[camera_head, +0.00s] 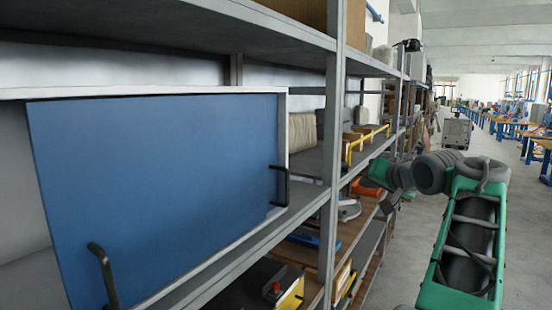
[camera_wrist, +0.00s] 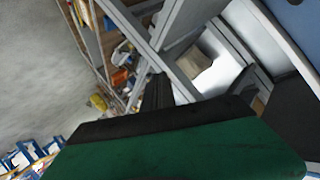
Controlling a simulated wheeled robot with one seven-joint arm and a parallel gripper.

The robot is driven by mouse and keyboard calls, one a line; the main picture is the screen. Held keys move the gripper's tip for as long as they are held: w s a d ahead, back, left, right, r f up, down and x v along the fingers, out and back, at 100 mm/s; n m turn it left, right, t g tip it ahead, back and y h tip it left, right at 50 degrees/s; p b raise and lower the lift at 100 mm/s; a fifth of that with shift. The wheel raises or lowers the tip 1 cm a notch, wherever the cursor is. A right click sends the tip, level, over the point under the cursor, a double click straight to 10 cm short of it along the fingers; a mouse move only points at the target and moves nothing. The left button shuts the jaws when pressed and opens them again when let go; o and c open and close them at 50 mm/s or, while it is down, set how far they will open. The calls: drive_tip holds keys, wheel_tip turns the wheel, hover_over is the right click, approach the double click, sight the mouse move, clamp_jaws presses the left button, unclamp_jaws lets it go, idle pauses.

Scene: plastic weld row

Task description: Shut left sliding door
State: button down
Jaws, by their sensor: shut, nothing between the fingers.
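A white-framed cabinet (camera_head: 283,130) on the shelf at the left of the head view has blue sliding-door panelling (camera_head: 150,180). One black handle (camera_head: 103,275) is at its lower left and another black handle (camera_head: 280,185) is near its right edge. Left of the blue panelling, a grey interior (camera_head: 20,190) shows through an open gap. Where one panel overlaps another is hard to tell. My gripper (camera_head: 388,204) is right of the cabinet, beyond the shelf post, apart from both handles. In the wrist view my gripper (camera_wrist: 158,92) is shut and empty; a blue surface (camera_wrist: 300,25) shows at upper right.
A grey shelf post (camera_head: 330,150) stands between the cabinet and my arm. Shelves with a yellow rail (camera_head: 366,143) and boxes (camera_head: 302,132) run back along the rack. The aisle floor (camera_head: 525,240) at the right is clear nearby; workbenches (camera_head: 510,125) stand farther off.

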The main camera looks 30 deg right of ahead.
drive_tip(key=w+a+r+t+y, duration=0.2)
drive_tip(key=a+r+t, duration=0.1)
drive_tip(key=a+r, duration=0.5)
drive_tip(key=m+t+y, duration=0.2)
drive_tip(key=m+y, duration=0.3)
drive_tip(key=m, duration=0.1)
approach(272, 119)
drive_tip(key=w+p, duration=0.1)
drive_tip(key=w, duration=0.4)
drive_tip(key=shift+a+r+p, duration=0.15)
drive_tip(key=shift+a+p, duration=0.05)
drive_tip(key=shift+p, duration=0.15)
drive_tip(key=shift+w+a, duration=0.3)
drive_tip(key=shift+w, duration=0.2)
drive_tip(key=s+a, duration=0.2)
drive_tip(key=a, duration=0.1)
drive_tip(key=shift+b, duration=0.4)
